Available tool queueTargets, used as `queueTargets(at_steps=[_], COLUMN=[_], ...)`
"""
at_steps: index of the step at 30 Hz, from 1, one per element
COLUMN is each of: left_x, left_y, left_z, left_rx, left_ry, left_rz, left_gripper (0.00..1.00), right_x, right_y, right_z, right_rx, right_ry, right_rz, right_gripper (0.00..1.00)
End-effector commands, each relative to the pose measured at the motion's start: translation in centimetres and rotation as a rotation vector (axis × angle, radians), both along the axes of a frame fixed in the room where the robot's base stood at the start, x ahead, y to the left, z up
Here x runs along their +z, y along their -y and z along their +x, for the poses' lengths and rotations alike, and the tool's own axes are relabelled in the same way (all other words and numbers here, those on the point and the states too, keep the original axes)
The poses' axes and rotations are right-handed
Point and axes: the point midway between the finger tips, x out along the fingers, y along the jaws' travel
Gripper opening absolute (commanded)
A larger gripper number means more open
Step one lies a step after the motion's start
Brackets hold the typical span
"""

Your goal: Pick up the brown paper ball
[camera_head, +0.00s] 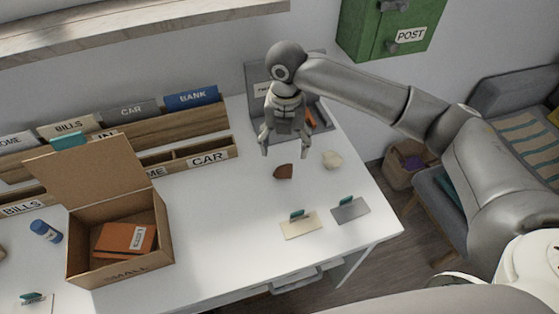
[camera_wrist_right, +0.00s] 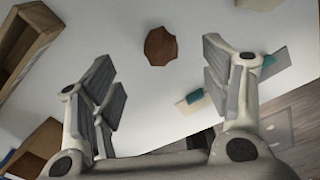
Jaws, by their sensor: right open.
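A small reddish-brown lump (camera_head: 284,172), which I take for the brown paper ball, lies on the white desk (camera_head: 225,215). In the right wrist view the brown ball (camera_wrist_right: 160,46) shows near the top middle, with nothing between the fingers. A pale cream crumpled ball (camera_head: 332,159) lies to its right. My right gripper (camera_head: 285,151) points down above and just behind the brown ball, open and empty. Its fingers also show in the right wrist view (camera_wrist_right: 162,82), spread to either side and apart from the ball. My left gripper is not in view.
An open cardboard box (camera_head: 120,245) with an orange book stands at the left. Wooden label sorters (camera_head: 185,130) line the back. A grey holder (camera_head: 260,90) stands behind my right gripper. Cream (camera_head: 302,225) and grey (camera_head: 350,210) cards with teal clips lie near the front right edge.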

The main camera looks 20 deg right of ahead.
Motion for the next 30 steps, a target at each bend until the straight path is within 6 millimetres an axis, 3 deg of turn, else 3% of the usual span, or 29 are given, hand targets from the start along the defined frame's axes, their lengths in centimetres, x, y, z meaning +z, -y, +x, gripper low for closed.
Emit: queueTargets(at_steps=[6,11,16,21,30], left_x=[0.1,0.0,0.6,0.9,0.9], left_y=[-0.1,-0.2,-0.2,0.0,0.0], left_z=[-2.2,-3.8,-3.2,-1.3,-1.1], left_rx=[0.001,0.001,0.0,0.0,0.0], left_ry=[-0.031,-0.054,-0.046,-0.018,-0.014], left_rz=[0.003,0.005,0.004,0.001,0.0], left_gripper=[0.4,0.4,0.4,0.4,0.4], right_x=[-3.6,-4.8,-6.8,-9.2,-10.0], right_y=[0.0,0.0,-0.2,-0.3,-0.3], right_z=[-0.1,-0.1,0.0,0.1,0.1], right_rx=[0.0,-0.001,-0.002,0.0,0.0], right_ry=[-0.004,-0.001,-0.004,-0.002,0.0], right_rz=[0.001,-0.001,-0.001,0.001,0.0], right_gripper=[0.71,0.71,0.71,0.71,0.71])
